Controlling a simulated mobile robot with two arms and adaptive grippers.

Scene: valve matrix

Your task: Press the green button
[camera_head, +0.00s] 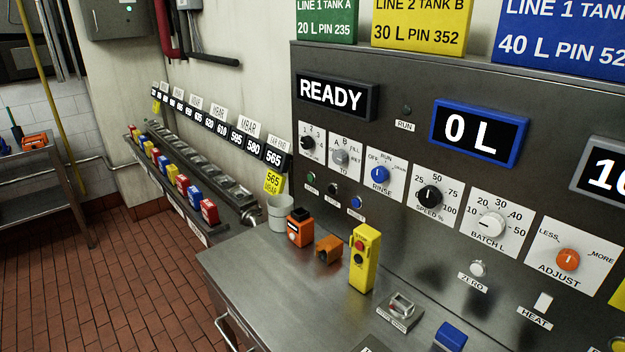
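A small round green button (311,178) sits on the steel control panel (400,78), at the left end of a row of small buttons below the selector knobs. A small label is under it, too small to read surely. A black button (332,189) and a blue button (356,202) are to its right in the same row. Nothing covers the green button. Neither of my grippers is in view.
A steel counter (255,265) juts out below the panel. On it stand a grey cup (281,213), an orange device (300,228), an orange block (328,249) and a yellow control box (364,258). Red tiled floor (110,300) is free at the left.

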